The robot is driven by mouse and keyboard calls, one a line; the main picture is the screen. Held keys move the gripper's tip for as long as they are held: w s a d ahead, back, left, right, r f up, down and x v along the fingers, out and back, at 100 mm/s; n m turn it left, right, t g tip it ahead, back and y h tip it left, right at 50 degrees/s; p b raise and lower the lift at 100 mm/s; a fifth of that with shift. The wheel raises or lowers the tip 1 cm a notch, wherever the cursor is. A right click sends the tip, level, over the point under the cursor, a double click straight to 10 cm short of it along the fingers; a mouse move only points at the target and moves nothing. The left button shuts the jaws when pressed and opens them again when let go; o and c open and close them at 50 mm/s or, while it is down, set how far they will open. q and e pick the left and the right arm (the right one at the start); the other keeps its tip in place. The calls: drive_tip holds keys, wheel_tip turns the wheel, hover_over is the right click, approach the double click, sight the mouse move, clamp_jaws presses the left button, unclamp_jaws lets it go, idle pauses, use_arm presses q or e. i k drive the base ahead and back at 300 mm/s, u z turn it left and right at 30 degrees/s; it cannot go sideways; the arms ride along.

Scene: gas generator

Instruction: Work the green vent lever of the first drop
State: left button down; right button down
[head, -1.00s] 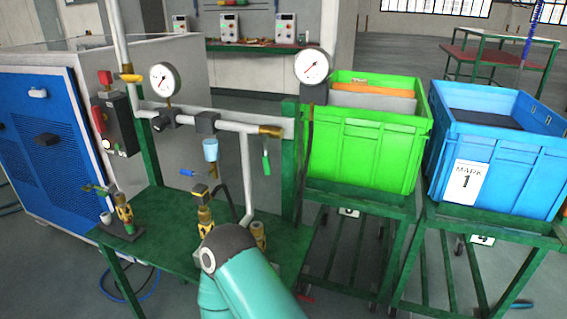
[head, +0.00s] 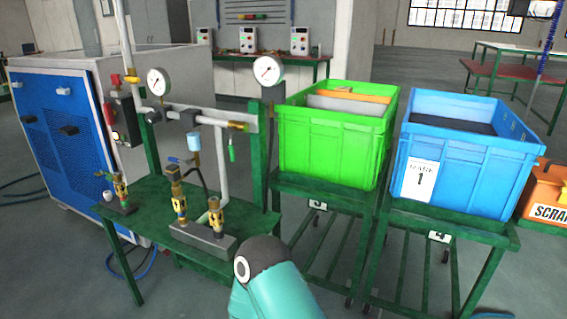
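A green lever (head: 232,150) hangs straight down below a brass valve (head: 237,126) at the right end of the grey pipe. A second, small green lever (head: 102,173) sits on top of a yellow and brass fitting (head: 121,190) at the left end of the green bench. I cannot tell which of them is the vent lever of the first drop. Neither of my grippers is in view. Only a teal link of one of my arms shows at the bottom middle, in front of the bench's right corner.
Brass and yellow fittings (head: 180,202) stand on a grey block on the green bench (head: 150,222). Two gauges (head: 268,71) top the pipework. A green crate (head: 330,145) and a blue crate (head: 455,175) stand on carts at right. An orange scrap bin (head: 547,190) is at the right edge.

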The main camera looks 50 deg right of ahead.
sight(231, 147)
drive_tip(key=z, duration=0.05)
drive_tip(key=k, duration=0.55)
drive_tip(key=z, duration=0.65)
drive_tip(key=i, duration=0.65)
drive_tip(key=z, duration=0.2)
